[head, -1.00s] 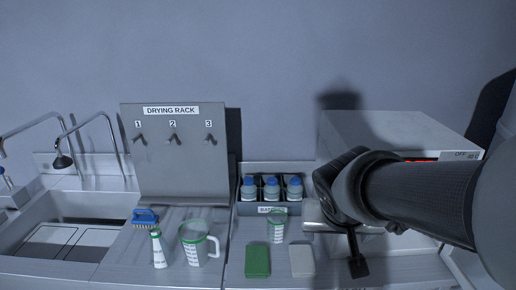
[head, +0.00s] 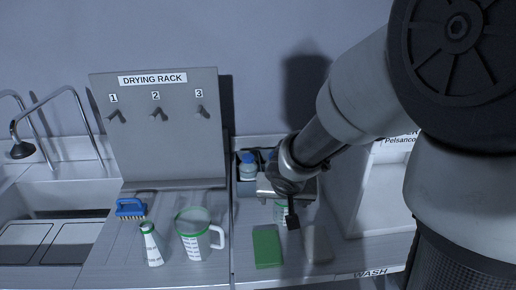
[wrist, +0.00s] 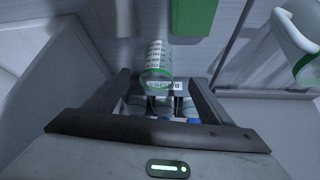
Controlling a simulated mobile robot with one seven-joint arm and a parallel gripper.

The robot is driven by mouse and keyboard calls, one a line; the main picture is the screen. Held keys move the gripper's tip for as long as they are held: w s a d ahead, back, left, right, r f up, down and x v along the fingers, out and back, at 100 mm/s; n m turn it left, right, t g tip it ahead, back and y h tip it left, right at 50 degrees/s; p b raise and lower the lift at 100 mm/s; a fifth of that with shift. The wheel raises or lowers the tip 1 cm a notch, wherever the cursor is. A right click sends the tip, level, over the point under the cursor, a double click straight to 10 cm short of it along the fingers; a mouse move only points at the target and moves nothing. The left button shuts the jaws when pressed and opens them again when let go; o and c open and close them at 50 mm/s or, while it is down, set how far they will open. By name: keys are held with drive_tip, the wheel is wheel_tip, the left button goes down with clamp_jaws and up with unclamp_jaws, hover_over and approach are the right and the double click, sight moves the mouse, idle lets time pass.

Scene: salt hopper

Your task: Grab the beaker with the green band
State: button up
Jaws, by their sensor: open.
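The beaker with the green band (head: 280,213) stands on the counter in front of the bottle rack, mostly hidden behind my gripper in the head view. In the wrist view the beaker (wrist: 158,57) is clear and unheld, with white markings and its green band at the lower end. My gripper (head: 292,221) is open and empty, over the front of the rack and close to the beaker. The exact gap between them cannot be told.
A handled jug (head: 193,240) and a conical flask (head: 152,248), both green-banded, stand left. Blue-capped bottles (head: 248,166) stand behind. A white cabinet (head: 376,195) is right.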

sight(283, 205)
drive_tip(key=b+x, duration=0.1)
drive_tip(key=x, duration=0.4)
drive_tip(key=shift+w+f+b, duration=0.15)
drive_tip(key=shift+f+b, duration=0.1)
drive_tip(key=shift+b, duration=0.15)
drive_tip(key=shift+w+d+r+b+x, duration=0.1)
drive_tip(key=shift+b+x, duration=0.1)
drive_tip(key=shift+x, duration=0.7)
drive_tip(key=shift+w+d+r+b+x, duration=0.1)
drive_tip(key=shift+b+x, duration=0.15)
drive_tip(key=shift+x, duration=0.65)
drive_tip(key=shift+w+d+b+x, duration=0.1)
drive_tip(key=shift+d+b+x, duration=0.1)
drive_tip(key=shift+x, duration=0.65)
drive_tip(key=c, duration=1.2)
drive_tip(key=shift+r, duration=0.15)
